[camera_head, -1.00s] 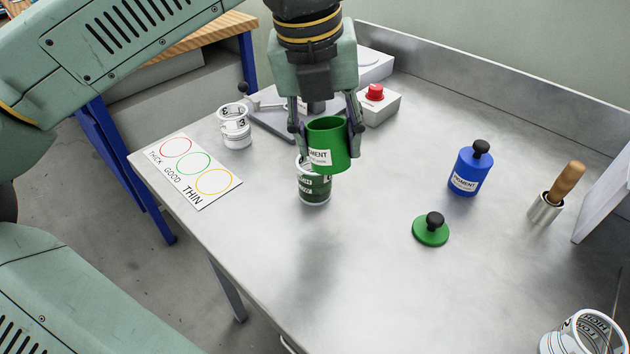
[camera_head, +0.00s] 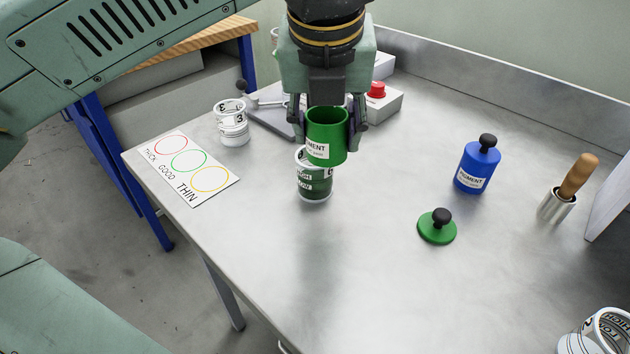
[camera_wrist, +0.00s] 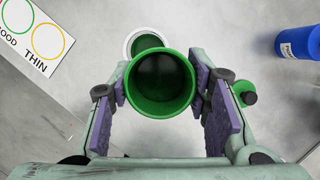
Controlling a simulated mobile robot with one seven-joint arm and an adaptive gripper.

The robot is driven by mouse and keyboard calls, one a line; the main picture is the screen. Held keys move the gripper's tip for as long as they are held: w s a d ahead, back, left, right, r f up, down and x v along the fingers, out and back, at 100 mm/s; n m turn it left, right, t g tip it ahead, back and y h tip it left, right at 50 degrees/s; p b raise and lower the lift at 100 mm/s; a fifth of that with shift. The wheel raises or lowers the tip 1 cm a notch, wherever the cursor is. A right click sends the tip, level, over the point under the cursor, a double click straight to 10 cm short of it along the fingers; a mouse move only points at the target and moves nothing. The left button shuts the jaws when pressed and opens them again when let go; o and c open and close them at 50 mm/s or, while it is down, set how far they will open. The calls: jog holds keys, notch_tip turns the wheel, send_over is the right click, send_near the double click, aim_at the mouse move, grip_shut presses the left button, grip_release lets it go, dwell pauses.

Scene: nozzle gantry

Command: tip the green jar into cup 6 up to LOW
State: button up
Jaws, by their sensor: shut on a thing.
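My gripper (camera_head: 327,128) is shut on the green jar (camera_head: 326,150), with a finger on each side of it. The jar is lidless and nearly upright, its pigment label facing the head camera; in the wrist view (camera_wrist: 160,105) its inside is dark green. In the wrist view this cup (camera_wrist: 131,45) shows green inside. Its number and LOW mark cannot be read.
The green lid (camera_head: 436,230) lies to the right. A blue pigment jar (camera_head: 477,168), a wooden-handled tool in a metal holder (camera_head: 557,206), another white cup (camera_head: 232,128), a THICK/GOOD/THIN card (camera_head: 183,168) and a red button box (camera_head: 377,105) stand around. The bench front is clear.

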jog(key=shift+f+t, duration=0.1)
jog(key=shift+t, duration=0.2)
jog(key=shift+r+p, duration=1)
jog(key=shift+r, duration=0.6)
jog(key=shift+f, duration=0.1)
